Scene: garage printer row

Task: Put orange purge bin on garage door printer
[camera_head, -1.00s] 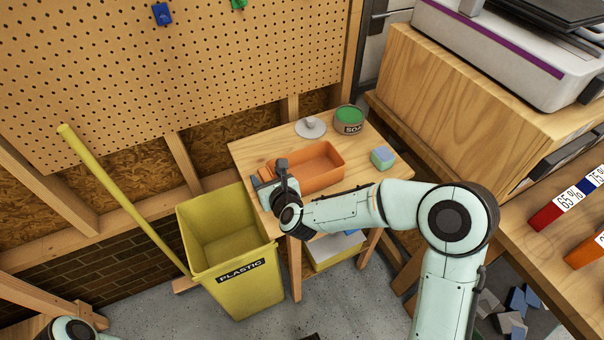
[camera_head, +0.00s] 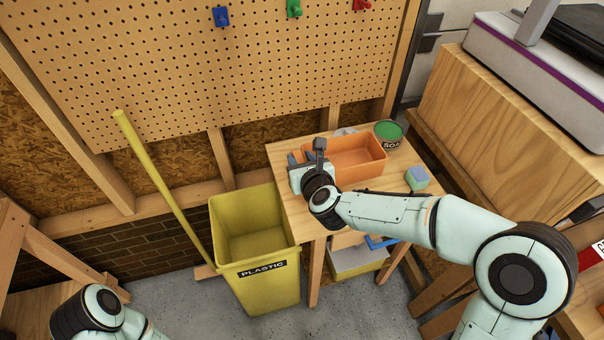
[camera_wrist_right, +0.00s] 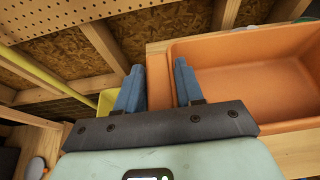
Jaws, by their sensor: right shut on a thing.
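The orange purge bin (camera_head: 345,158) is an open rectangular tub. It appears to be held just above the small wooden table (camera_head: 283,150). My right gripper (camera_head: 302,158) is at its left end, shut on the bin's end wall. In the right wrist view the blue fingers (camera_wrist_right: 158,78) stand on either side of that wall, and the bin's empty inside (camera_wrist_right: 245,85) shows at right. A light grey printer (camera_head: 530,72) with a purple stripe stands on a wooden cabinet at upper right. My left arm shows at bottom left, with its gripper out of view.
A grey lid (camera_head: 345,131) is partly hidden behind the bin. A yellow plastic-waste bin (camera_head: 258,275) stands left of the table. The wooden cabinet (camera_head: 480,115) rises at right.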

